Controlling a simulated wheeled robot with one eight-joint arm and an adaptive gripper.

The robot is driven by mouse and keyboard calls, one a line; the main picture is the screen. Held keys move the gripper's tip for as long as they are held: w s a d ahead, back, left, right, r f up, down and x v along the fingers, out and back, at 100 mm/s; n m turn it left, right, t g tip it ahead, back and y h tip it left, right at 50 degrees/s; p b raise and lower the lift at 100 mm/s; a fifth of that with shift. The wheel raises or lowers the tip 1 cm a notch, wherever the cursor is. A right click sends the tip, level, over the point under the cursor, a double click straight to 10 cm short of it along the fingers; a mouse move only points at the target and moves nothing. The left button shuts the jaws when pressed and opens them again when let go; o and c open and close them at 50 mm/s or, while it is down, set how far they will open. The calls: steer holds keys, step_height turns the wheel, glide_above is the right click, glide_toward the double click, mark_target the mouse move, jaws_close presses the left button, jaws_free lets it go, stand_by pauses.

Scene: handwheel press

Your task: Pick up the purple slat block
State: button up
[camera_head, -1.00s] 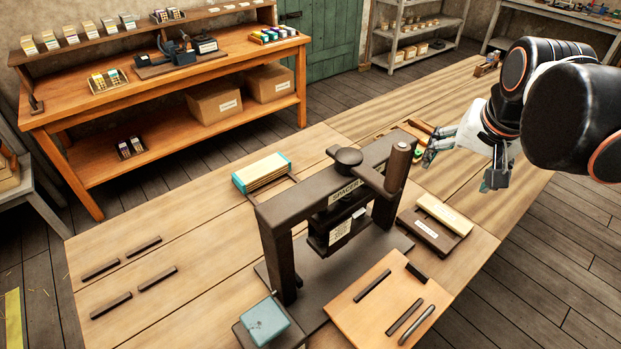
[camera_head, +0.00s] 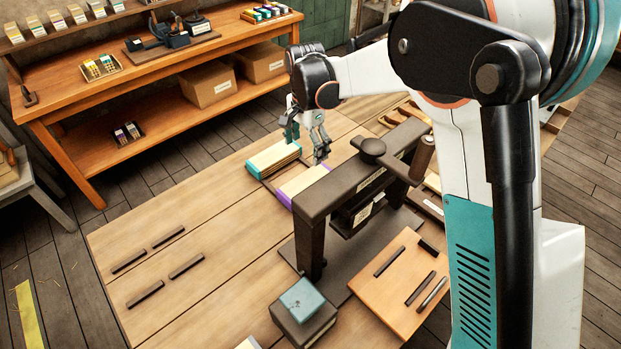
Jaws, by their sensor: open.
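The purple slat block (camera_head: 303,181) lies on the workbench just behind the press, a pale wooden stack with a purple edge. Its right part is hidden by the press frame. My gripper (camera_head: 306,147) is open and empty, with its fingers pointing down. In the picture it sits just above the purple slat block, close to the teal slat block (camera_head: 272,158). I see a gap between the fingertips and the purple slat block, but cannot tell the height exactly.
The dark press (camera_head: 362,178) with its handwheel (camera_head: 370,147) stands right in front of the purple slat block. A teal-topped block (camera_head: 302,298) and a wooden board (camera_head: 400,278) with dark bars are nearer. The bench's left part has several dark strips and free room.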

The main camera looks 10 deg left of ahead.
mark_target(304, 183)
steer(key=f+b, duration=0.1)
steer(key=f, duration=0.4)
steer(key=f+b, duration=0.1)
steer(key=f, duration=0.4)
steer(key=f+b, duration=0.1)
steer(key=f, duration=0.4)
steer(key=shift+a, duration=0.4)
steer(key=shift+r, duration=0.1)
steer(key=c, duration=1.4)
